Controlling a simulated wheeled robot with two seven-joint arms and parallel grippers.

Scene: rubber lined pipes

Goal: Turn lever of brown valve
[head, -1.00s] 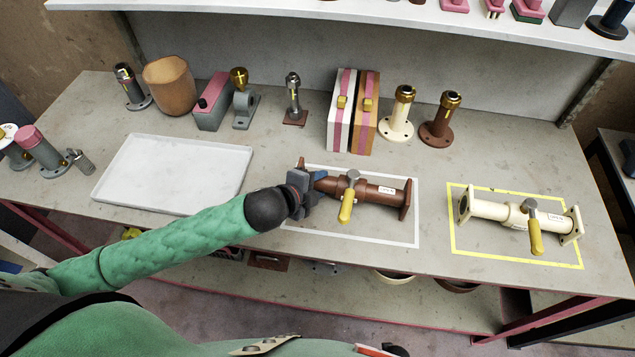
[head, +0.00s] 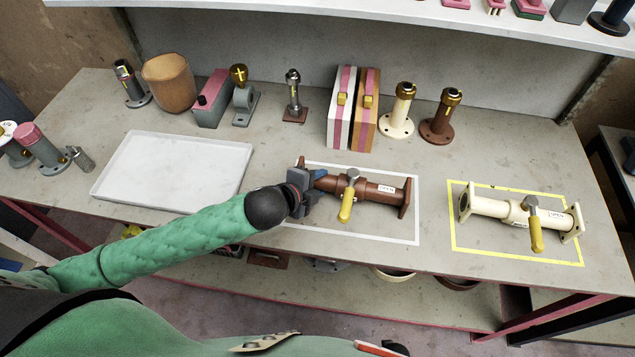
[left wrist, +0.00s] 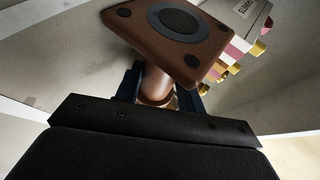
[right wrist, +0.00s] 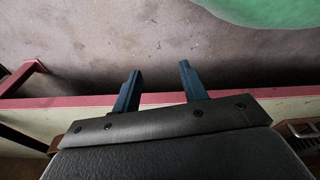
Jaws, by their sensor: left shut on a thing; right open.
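The brown valve (head: 375,190) lies on its side inside the white outlined rectangle on the bench, in the head view. Its lever (head: 347,204) has a yellow grip that points toward the front edge of the bench. My left gripper (head: 314,180) is shut on the brown valve's pipe just behind its left flange. In the left wrist view the square brown flange (left wrist: 175,35) with its dark rubber-lined opening stands just beyond the fingers, with the pipe between them. My right gripper (right wrist: 157,88) is open and empty, over the floor by the bench edge. It is apart from the valve.
A cream valve (head: 515,213) with a yellow lever lies in a yellow outlined rectangle at right. A white tray (head: 172,207) lies at left. Upright brown (head: 441,118) and cream (head: 400,112) pipe pieces and boxes stand behind. A shelf (head: 350,15) hangs above the back.

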